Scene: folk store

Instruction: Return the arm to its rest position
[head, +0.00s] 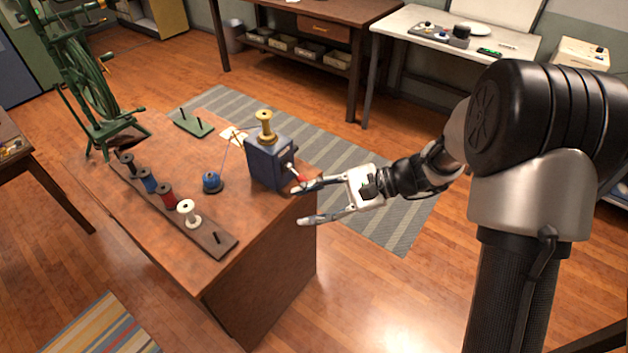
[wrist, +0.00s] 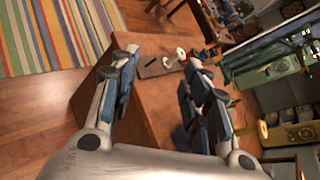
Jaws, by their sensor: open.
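My gripper (head: 304,204) is open and empty at the right edge of the wooden table (head: 130,205). In the head view its upper finger is close to the blue box (head: 268,162) with a red-tipped crank; I cannot tell whether they touch. My arm reaches in from the right side of the head view. In the wrist view my gripper's two fingers (wrist: 158,70) stand apart, with the table top (wrist: 150,100) beyond and between them. The right finger hides part of the table and the box.
A gold spool (head: 266,127) tops the box. A green spinning wheel (head: 92,85) stands at the back left.

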